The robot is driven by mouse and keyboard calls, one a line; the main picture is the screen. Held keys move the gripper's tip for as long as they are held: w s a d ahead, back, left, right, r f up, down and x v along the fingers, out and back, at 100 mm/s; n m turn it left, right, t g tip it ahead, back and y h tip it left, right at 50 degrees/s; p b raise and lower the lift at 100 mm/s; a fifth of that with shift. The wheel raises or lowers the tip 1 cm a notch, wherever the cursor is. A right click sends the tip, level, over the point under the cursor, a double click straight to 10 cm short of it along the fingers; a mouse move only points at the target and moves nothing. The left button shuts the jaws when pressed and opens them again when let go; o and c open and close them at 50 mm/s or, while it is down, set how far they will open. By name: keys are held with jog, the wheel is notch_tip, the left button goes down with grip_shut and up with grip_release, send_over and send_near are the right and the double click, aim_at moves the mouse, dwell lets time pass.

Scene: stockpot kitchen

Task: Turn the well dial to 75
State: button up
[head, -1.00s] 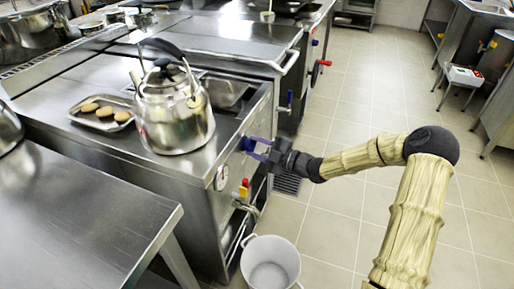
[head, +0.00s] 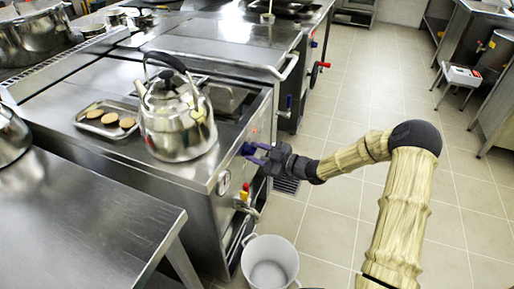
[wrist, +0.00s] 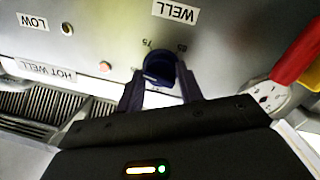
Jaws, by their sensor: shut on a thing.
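The well dial (wrist: 158,66) is a dark blue round knob on the steel front panel, under an upside-down WELL label (wrist: 175,11) in the wrist view. The numbers 75 and 85 are printed beside its rim; I cannot tell exactly where its pointer stands. In the head view the dial (head: 248,149) is a small blue spot on the counter's front, partly hidden by my gripper. My gripper (head: 257,154) is at the panel, its two purple fingers shut on the dial from both sides. The wrist view shows the gripper (wrist: 160,84) with a finger on each side of the knob.
A kettle (head: 178,125) and a tray of round brown items (head: 88,118) stand on the counter above. A gauge (head: 223,183) and a red-and-yellow valve handle (head: 244,190) are near the dial.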

jog(key=m+p, duration=0.3)
jog(key=m, duration=0.1)
jog(key=shift+r+g+p, duration=0.15)
jog(key=shift+g+p, duration=0.15)
jog(key=shift+m+g+p, duration=0.4)
jog(key=shift+m+p, duration=0.65)
jog(key=shift+m, duration=0.65)
jog(key=o, duration=1)
jog(key=v, duration=1.7)
jog(key=shift+s+d, duration=0.2)
